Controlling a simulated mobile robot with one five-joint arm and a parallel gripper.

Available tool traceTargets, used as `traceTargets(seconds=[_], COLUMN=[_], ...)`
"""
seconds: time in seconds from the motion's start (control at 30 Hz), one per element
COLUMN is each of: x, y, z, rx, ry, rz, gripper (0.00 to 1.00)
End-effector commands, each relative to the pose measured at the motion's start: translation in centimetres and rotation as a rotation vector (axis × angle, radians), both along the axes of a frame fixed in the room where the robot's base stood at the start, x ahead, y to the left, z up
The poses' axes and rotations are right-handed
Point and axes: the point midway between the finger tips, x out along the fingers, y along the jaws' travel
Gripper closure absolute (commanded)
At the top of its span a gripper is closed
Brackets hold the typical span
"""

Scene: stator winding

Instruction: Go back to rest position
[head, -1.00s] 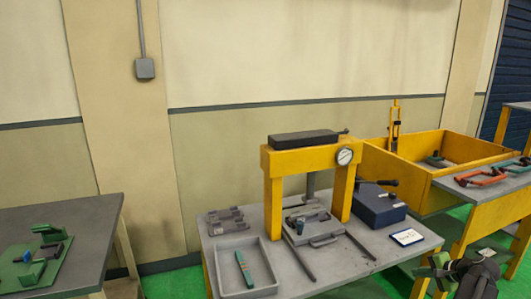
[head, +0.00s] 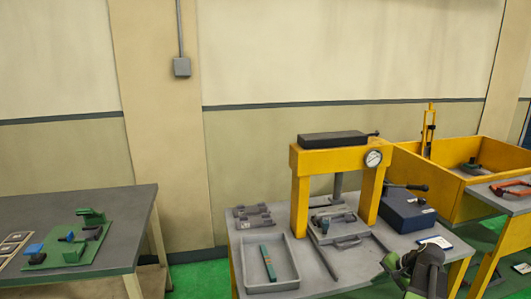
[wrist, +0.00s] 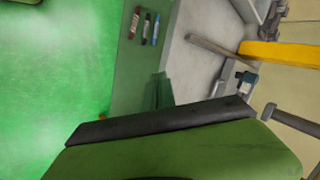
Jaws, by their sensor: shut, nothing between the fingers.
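My gripper (head: 418,274), green and black, shows at the bottom right of the head view, in front of the right part of the press bench. In the wrist view a black edge and a green part of my gripper (wrist: 165,122) fill the bottom. It is shut and I see nothing held in it. Its fingertips are not clear in the head view.
A grey bench (head: 330,273) carries a yellow press (head: 300,205), a grey tray (head: 285,270) with a teal bar and a blue box (head: 405,210). A yellow crate (head: 430,180) stands at right. Another table (head: 110,200) at left holds green fixtures. Green floor lies between.

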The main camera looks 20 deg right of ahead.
Motion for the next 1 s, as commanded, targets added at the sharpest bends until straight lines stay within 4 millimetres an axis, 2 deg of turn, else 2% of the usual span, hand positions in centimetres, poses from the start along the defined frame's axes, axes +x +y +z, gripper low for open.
traceTargets(seconds=[0.03, 0.07, 0.1, 0.23, 0.3, 0.4, 0.5, 0.6, 0.7, 1.0], x=[1.8, 2.7, 3.9, 6.2, 6.6, 6.3, 5.4, 4.5, 4.0, 4.0], y=[3.8, 6.1, 9.4, 20.3, 25.8, 33.0, 38.6, 42.0, 43.8, 44.1], z=[-0.3, -0.6, -0.9, -2.0, -2.4, -2.8, -2.9, -2.9, -2.9, -2.9], rx=[-0.020, -0.035, -0.059, -0.154, -0.212, -0.302, -0.383, -0.445, -0.477, -0.484], ry=[0.031, 0.053, 0.085, 0.186, 0.237, 0.298, 0.344, 0.372, 0.387, 0.390], rz=[0.084, 0.138, 0.217, 0.481, 0.622, 0.810, 0.962, 1.063, 1.113, 1.123], gripper=[1.00, 1.00, 1.00, 1.00, 1.00, 1.00, 1.00, 1.00, 1.00, 1.00])
